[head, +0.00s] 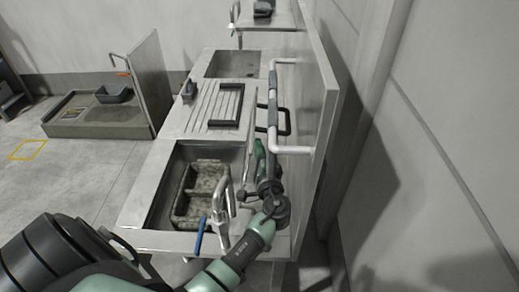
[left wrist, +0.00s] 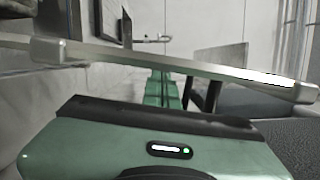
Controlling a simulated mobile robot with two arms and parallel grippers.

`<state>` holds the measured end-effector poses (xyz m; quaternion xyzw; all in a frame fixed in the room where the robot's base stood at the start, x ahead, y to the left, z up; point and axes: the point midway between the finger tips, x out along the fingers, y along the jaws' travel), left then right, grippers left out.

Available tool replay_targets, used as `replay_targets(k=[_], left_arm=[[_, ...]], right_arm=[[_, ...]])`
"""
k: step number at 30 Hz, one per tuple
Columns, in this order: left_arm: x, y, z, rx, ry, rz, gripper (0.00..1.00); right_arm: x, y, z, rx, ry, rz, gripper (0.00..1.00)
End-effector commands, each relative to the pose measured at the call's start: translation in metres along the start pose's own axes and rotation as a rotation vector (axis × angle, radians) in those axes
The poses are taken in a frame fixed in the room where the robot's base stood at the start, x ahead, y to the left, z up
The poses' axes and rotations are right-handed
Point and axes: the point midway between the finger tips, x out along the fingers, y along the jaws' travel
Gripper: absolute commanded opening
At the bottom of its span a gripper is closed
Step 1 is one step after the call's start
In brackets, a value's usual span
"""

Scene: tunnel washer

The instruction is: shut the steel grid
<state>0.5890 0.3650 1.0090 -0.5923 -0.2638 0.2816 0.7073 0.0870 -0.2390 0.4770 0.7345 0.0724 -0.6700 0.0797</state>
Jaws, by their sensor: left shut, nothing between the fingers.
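A tall flat steel panel (head: 318,100) stands upright along the right side of the counter. A pale bar handle (head: 273,110) with bent ends is fixed to its left face. I cannot make out a grid pattern on it, so I cannot tell for sure that it is the steel grid. My left gripper (head: 259,148) is shut and empty, close beside the lower part of the bar. In the left wrist view a pale bar (left wrist: 180,62) crosses in front of the gripper's green fingers (left wrist: 163,88). I cannot tell whether they touch. My right gripper is not in view.
A front sink basin (head: 165,190) holds a grimy divided tray (head: 198,188), with a tap (head: 222,205) and a blue-handled tool (head: 199,236) nearby. A black frame (head: 226,105) lies on the ribbed drainboard. A wall closes off the right; floor is free at left.

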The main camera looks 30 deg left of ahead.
Motion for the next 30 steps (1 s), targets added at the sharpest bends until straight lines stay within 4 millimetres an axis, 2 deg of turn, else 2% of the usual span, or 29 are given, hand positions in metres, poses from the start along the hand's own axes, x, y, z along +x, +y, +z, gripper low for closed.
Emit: replay_targets(k=[6, 14, 30], left_arm=[[0.0, 0.001, 0.002, -0.004, -0.001, 0.001, 0.0], [0.008, 0.005, 0.03, -0.128, -0.004, 0.031, 0.0], [0.01, 0.006, 0.031, -0.131, -0.004, 0.033, 0.0]], right_arm=[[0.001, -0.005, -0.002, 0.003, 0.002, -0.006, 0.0], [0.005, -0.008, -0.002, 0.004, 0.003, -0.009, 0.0], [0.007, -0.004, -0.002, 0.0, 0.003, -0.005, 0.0]])
